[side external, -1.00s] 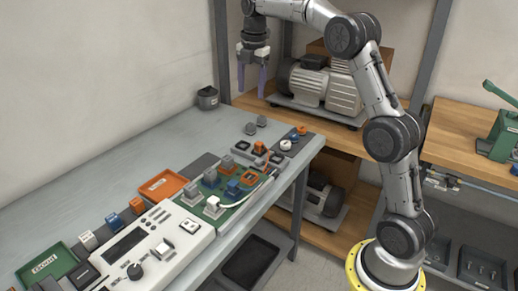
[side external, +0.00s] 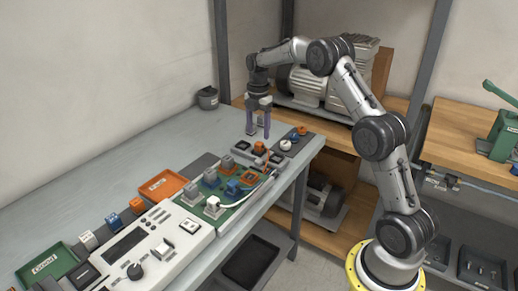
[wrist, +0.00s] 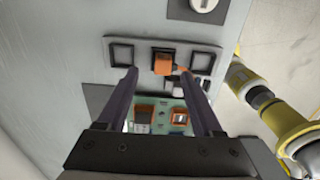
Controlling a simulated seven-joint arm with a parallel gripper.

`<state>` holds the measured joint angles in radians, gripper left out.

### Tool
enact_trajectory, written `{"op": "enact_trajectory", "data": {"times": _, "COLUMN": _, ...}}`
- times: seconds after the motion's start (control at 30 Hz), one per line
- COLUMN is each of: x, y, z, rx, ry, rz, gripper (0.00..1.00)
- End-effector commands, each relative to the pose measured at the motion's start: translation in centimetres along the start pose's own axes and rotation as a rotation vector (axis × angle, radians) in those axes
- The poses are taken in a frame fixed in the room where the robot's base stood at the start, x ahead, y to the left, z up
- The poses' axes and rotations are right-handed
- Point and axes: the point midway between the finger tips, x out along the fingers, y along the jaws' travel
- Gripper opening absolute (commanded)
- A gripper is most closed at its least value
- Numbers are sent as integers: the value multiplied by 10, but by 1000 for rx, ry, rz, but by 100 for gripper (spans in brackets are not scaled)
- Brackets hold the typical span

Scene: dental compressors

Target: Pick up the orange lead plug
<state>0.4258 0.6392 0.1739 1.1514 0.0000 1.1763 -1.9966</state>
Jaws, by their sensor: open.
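The orange lead plug (side external: 259,148) sits in a dark holder at the far end of the bench, with a lead running from it toward the green board. In the wrist view the orange plug (wrist: 163,64) is in the middle socket of a grey strip, ahead of my fingertips and roughly midway between them. My gripper (side external: 258,135) is open and empty, pointing down just above the plug's holder. Both dark fingers of my gripper (wrist: 158,78) show in the wrist view, spread apart. I cannot tell the exact height gap to the plug.
A green board (side external: 236,184) with several coloured plugs and blocks stands nearer, beside a white control unit (side external: 150,250). An orange tray (side external: 163,184) and a green tray (side external: 47,263) lie on the bench. A dark cup (side external: 207,98) stands at the back.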

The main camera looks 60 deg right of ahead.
Motion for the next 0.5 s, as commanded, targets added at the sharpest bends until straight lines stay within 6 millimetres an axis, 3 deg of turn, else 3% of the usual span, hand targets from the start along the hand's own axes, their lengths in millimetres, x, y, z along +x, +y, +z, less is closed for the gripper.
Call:
{"op": "enact_trajectory", "data": {"times": 0.3, "x": 42, "y": -6, "z": -3, "rx": 0, "ry": 1, "rz": -3, "gripper": 68}}
{"op": "enact_trajectory", "data": {"times": 0.5, "x": 50, "y": -5, "z": -3, "rx": 0, "ry": 0, "rz": -1, "gripper": 68}}
